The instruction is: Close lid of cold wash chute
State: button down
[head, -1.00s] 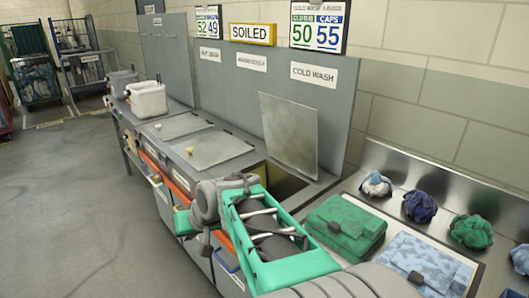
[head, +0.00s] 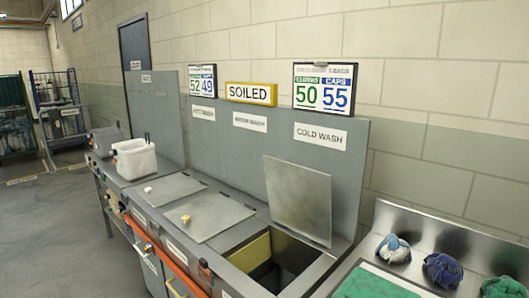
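The cold wash chute lid (head: 299,200) is a flat grey metal plate. It stands raised, tilted back near the grey back panel, under the "COLD WASH" label (head: 320,136). The chute opening (head: 290,262) in front of it is uncovered, with a yellowish inner wall (head: 250,256) and a dark inside. My gripper is not in this view.
Two other lids, the middle one (head: 212,216) and the left one (head: 165,190), lie shut with pale knobs. A white bin (head: 135,159) stands farther left. Bundled cloths (head: 443,269) and a green folded item (head: 375,284) lie on the steel counter at right.

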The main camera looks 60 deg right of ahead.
aim_at(300, 197)
jog(key=u, duration=0.05)
jog(key=i, duration=2.25)
jog(key=z, duration=3.6)
